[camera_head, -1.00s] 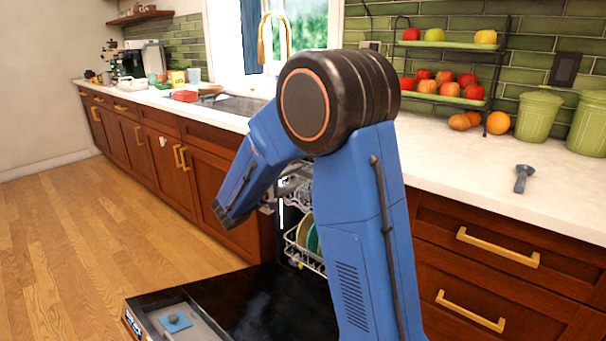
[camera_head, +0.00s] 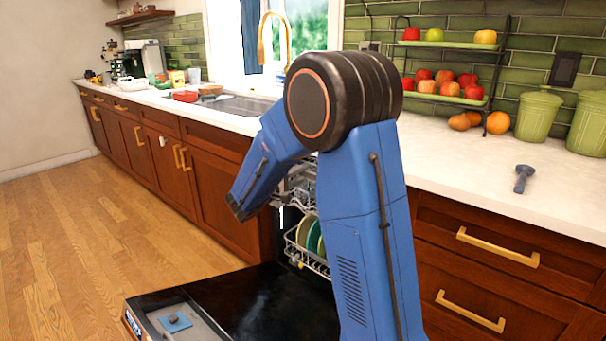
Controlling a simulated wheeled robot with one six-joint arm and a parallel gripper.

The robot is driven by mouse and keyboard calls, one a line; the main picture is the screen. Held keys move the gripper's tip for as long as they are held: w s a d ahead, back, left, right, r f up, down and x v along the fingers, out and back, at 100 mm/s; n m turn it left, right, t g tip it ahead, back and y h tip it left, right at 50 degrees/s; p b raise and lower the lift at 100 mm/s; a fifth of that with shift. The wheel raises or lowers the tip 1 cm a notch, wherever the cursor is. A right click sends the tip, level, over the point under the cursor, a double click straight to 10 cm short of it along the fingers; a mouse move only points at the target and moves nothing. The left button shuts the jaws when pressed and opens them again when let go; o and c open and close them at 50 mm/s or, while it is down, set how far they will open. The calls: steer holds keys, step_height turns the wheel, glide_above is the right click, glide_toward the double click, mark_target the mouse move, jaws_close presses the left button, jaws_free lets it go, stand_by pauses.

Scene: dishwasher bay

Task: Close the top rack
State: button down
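The top rack (camera_head: 297,190) of the dishwasher shows as a strip of grey wire between the two links of my arm. It seems to stick out a little from the bay, but most of it is hidden behind my arm. The lower rack (camera_head: 303,255) sits below it with several plates (camera_head: 312,234) standing in it. The dishwasher door (camera_head: 265,300) is folded down flat in front. My blue arm stands before the bay, and its forearm slants down to the left of the racks. My gripper cannot be made out in this view.
The counter (camera_head: 460,165) runs along the back, with a sink (camera_head: 235,104), a two-tier fruit stand (camera_head: 445,92) and green canisters (camera_head: 538,115). Drawers with gold handles (camera_head: 497,247) lie right of the bay. The wooden floor (camera_head: 120,250) at left is clear.

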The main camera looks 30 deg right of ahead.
steer(key=x, duration=1.4)
steer(key=c, duration=1.6)
jaws_free()
steer(key=shift+d, duration=0.1)
steer(key=v, duration=3)
steer(key=shift+a, duration=0.35)
